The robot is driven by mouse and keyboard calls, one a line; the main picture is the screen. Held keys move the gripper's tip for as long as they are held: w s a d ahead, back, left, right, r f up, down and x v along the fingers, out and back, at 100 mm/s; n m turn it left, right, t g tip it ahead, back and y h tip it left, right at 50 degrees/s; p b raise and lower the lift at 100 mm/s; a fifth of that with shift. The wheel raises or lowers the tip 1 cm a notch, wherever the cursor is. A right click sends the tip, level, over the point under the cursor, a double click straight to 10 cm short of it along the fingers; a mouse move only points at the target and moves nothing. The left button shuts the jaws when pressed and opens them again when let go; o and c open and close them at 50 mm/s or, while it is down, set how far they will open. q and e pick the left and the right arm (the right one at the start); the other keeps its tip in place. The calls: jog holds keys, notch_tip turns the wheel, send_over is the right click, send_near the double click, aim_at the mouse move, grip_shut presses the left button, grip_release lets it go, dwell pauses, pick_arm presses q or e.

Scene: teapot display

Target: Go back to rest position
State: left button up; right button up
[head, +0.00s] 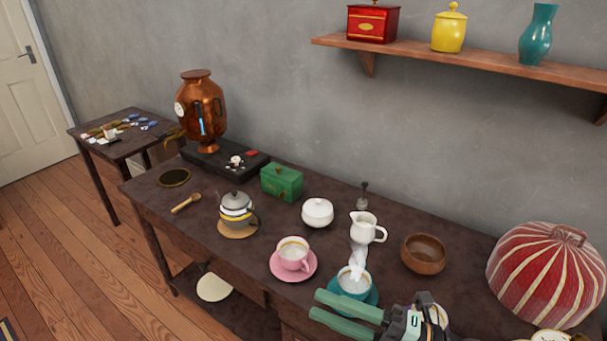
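My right gripper (316,304) comes in at the bottom right, over the front of the dark wooden table (200,228). Its two green fingers point left and are apart, with nothing visible between them. It appears in front of a teal cup (352,285) on a teal saucer (372,297), partly covering the saucer; whether they touch cannot be told. White steam rises from the cup. My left gripper is not in view.
Behind the teal cup stand a white jug (363,228) and a wooden bowl (424,255). A large red striped tea cosy (545,275) stands right. A shelf (480,60) hangs above.

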jog(key=w+d+f+m+t+h+p, duration=0.15)
jog(key=d+f+m+t+h, duration=0.3)
jog(key=m, duration=0.45)
jog(key=w+d+f+m+t+h, duration=0.35)
jog(key=m+t+h, duration=0.2)
jog(key=m, duration=0.35)
jog(key=s+d+f+m+g+h, duration=0.2)
jog(key=s+f, duration=0.4)
jog(key=f, duration=0.3)
jog(key=s+d+f+m+g+h+p, duration=0.1)
jog(key=s+d+f+m+g+h, duration=0.2)
jog(key=f, duration=0.6)
jog(key=s+m+g, duration=0.2)
jog(key=s+m, duration=0.1)
jog(key=m, duration=0.1)
jog(key=shift+s+f+h, duration=0.2)
jog(key=shift+s+h, duration=0.1)
jog(key=shift+s, duration=0.1)
